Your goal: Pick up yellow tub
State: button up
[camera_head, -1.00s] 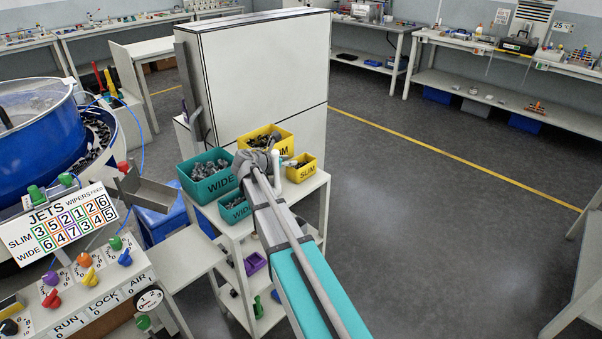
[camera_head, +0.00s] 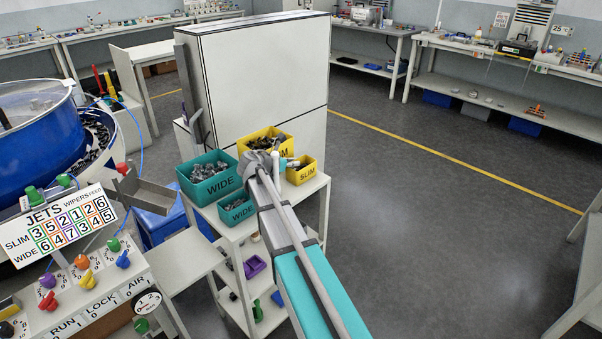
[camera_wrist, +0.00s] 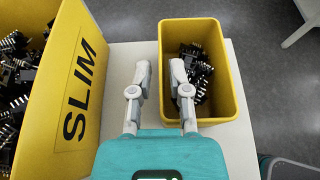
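The small yellow tub (camera_head: 302,173), marked SLIM, stands on the top of the white shelf cart, and black connectors lie inside it. It also shows in the wrist view (camera_wrist: 222,117). My gripper (camera_wrist: 161,71) is open and empty over the tub's left wall. In the wrist view its left finger is outside the tub, and its right finger overlaps the tub's inside. I cannot tell how far the fingertips are above or below the rim. In the head view my wrist hides part of the cart top, and my gripper (camera_head: 284,162) shows only partly.
A larger yellow SLIM bin (camera_head: 281,152) stands left of the tub, also in the wrist view (camera_wrist: 82,85). A large teal WIDE bin (camera_head: 215,186) and a small teal bin (camera_head: 238,212) share the cart (camera_head: 315,186). A white cabinet (camera_head: 265,75) stands behind. Floor at right is clear.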

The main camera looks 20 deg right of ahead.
grip_shut()
notch_tip(320, 180, up, 10)
jog(key=p, duration=1)
dwell(0.3)
jog(key=shift+d, duration=0.1)
dwell(0.7)
